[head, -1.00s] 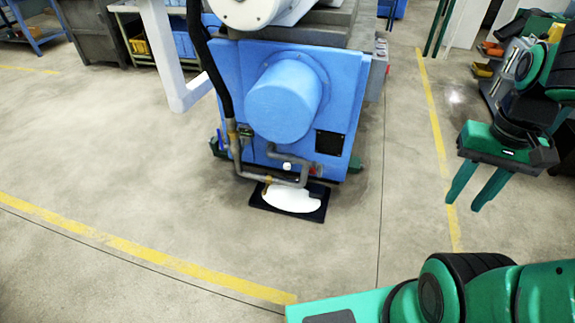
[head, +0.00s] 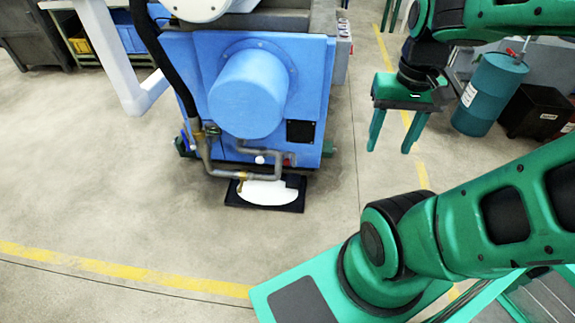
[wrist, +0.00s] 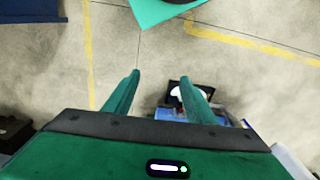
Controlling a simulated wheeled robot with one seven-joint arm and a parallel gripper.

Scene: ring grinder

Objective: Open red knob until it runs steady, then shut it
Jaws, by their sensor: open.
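A small reddish part (head: 288,160) sits low on the right of the blue machine front, by the grey pipe (head: 262,173). It may be the red knob, but it is too small to make out. A red spot also shows beside the black tray in the wrist view (wrist: 176,92). My gripper (head: 391,141) is open and empty, in the air right of the machine with its fingers pointing down. In the wrist view my gripper (wrist: 160,78) has its fingers apart, and the right finger partly covers the tray and machine.
The blue machine (head: 310,70) has a round blue housing (head: 247,95). A black tray (head: 233,198) with a white patch (head: 267,192) lies on the floor below the pipe. A teal drum (head: 490,95) and a black box (head: 537,110) stand at the right. The floor in front is clear.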

